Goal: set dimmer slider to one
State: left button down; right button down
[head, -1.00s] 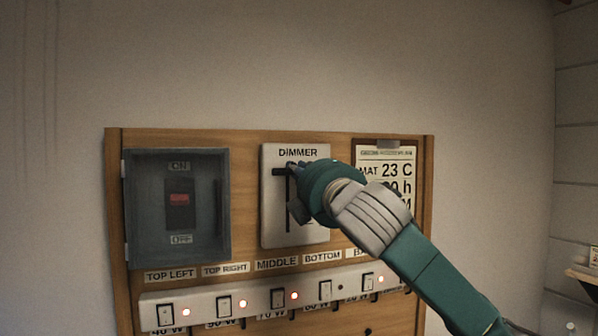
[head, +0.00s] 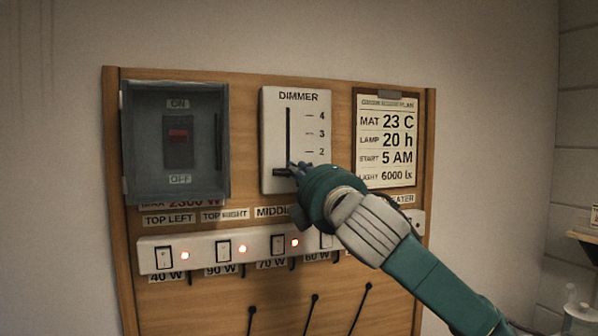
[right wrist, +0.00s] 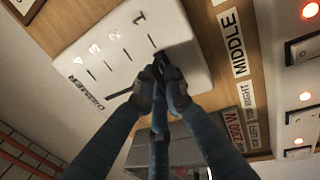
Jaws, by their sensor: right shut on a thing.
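The dimmer (head: 279,135) is a pale panel with a dark vertical slot and a scale on its right; 4, 3 and 2 show in the head view. The black slider knob (head: 282,172) is at the low end of the slot. In the right wrist view the dimmer panel (right wrist: 92,60) shows marks 1 to 4, and the knob (right wrist: 180,56) is beside the 1 mark. My right gripper (head: 297,168) is shut on the knob; its fingertips (right wrist: 164,78) also show in the right wrist view. The fingers hide part of the knob. My left gripper is not in view.
A grey switch box (head: 214,184) with an ON/OFF switch is left of the dimmer. A white strip of rocker switches (head: 205,254) with red lights runs below, partly behind my right arm. A plan card (head: 386,140) hangs right of the dimmer.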

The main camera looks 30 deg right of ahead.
jog(key=shift+w+a+f, duration=0.1)
jog(key=shift+w+f, duration=0.05)
jog(key=shift+f, duration=0.25)
jog(key=c, duration=2)
grip_release()
jog(key=shift+o, duration=0.8)
jog(key=shift+s, duration=0.2)
jog(key=v, duration=1.2)
jog(key=shift+r, duration=0.2)
